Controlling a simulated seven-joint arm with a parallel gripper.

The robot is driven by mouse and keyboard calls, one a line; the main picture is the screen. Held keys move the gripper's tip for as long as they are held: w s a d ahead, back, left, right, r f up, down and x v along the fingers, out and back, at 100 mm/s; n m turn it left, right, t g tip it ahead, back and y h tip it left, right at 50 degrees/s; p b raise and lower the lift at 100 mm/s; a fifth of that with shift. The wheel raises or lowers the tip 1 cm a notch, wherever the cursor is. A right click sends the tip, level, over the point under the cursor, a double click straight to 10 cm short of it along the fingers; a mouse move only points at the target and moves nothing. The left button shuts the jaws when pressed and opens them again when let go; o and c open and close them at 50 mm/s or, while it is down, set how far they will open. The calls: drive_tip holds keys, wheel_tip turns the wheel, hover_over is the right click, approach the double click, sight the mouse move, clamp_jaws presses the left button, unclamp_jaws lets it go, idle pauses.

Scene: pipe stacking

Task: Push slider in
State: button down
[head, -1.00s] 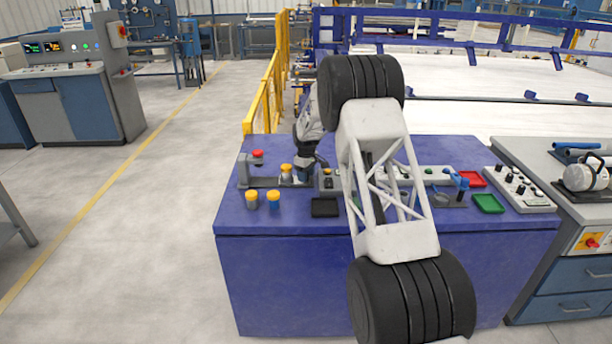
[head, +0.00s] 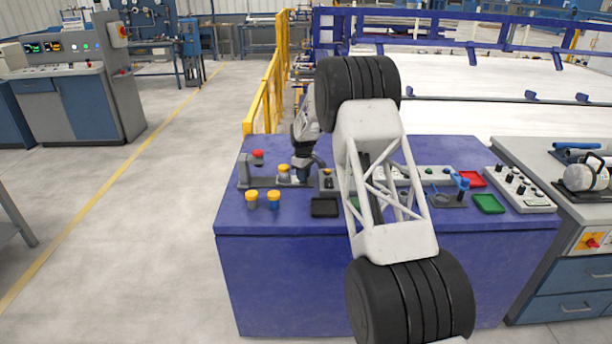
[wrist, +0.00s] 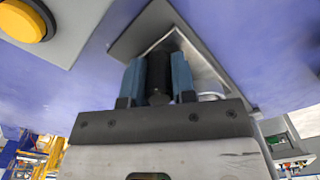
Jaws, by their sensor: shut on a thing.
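My gripper (wrist: 157,80) has blue fingers closed on both sides of a dark upright handle (wrist: 158,70) in the wrist view. The handle stands in front of a grey metal bracket (wrist: 207,72), and it appears to be the slider's grip. My arm hides part of the bench, and the slider itself is too small to make out there.
A green tray (head: 488,203), a red tray (head: 471,179) and a control box (head: 520,189) are at the right. A yellow button (wrist: 22,20) shows in the wrist view.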

sight(278, 176)
drive_tip(key=a, duration=1)
drive_tip(key=shift+a, duration=0.2)
drive_tip(key=c, duration=1.2)
unclamp_jaws()
drive_tip(key=shift+a, duration=0.1)
drive_tip(key=shift+o, duration=1.4)
drive_tip(key=shift+r, duration=3.9)
drive_tip(key=shift+r, duration=0.15)
